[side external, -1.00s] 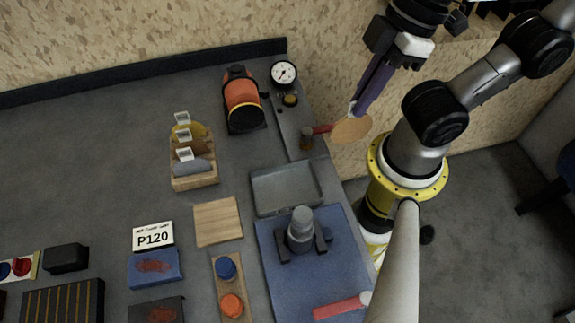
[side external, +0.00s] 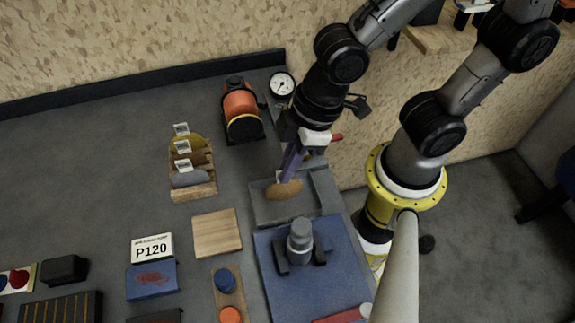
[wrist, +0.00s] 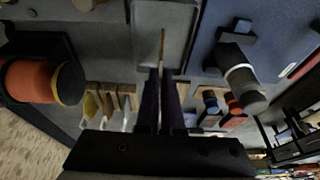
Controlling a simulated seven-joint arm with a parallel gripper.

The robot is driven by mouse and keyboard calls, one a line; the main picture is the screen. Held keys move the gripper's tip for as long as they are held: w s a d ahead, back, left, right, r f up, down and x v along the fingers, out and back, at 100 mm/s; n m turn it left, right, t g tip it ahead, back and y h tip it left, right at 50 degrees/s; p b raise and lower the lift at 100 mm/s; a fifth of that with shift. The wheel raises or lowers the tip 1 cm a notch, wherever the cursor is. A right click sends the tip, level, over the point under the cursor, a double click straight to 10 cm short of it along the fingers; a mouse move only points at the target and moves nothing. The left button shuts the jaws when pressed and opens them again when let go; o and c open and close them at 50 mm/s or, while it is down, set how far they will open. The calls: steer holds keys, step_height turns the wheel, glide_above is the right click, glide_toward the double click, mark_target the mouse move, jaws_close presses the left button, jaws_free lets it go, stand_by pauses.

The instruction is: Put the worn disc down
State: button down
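The worn disc (side external: 284,190) is a thin tan-brown round sheet. In the side view it is over the shallow grey tray (side external: 262,212), held by my gripper (side external: 289,174). In the wrist view the disc (wrist: 162,48) shows edge-on as a thin tan line between the two dark fingers of my gripper (wrist: 160,88), which are shut on it. The tray (wrist: 187,28) lies beyond the fingertips there. I cannot tell whether the disc touches the tray floor.
A blue mat (side external: 335,290) with a grey cylindrical tool (side external: 300,240) lies just in front of the tray. A wooden square (side external: 217,232) and a rack of discs (side external: 194,188) stand to the left. An orange machine (side external: 240,108) and a gauge (side external: 282,84) stand behind.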

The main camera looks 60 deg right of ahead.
steer(key=shift+f, duration=0.2)
steer(key=shift+f, duration=0.15)
steer(key=c, duration=1.1)
jaws_free()
steer(key=shift+o, duration=0.2)
steer(key=shift+r, duration=0.55)
steer(key=v, duration=1.1)
steer(key=d+m+t+h, duration=0.2)
steer(key=d+m, duration=0.7)
steer(key=d, duration=0.6)
steer(key=shift+d+r+t, duration=0.3)
steer(key=shift+d+t, duration=0.05)
steer(key=shift+t, duration=0.25)
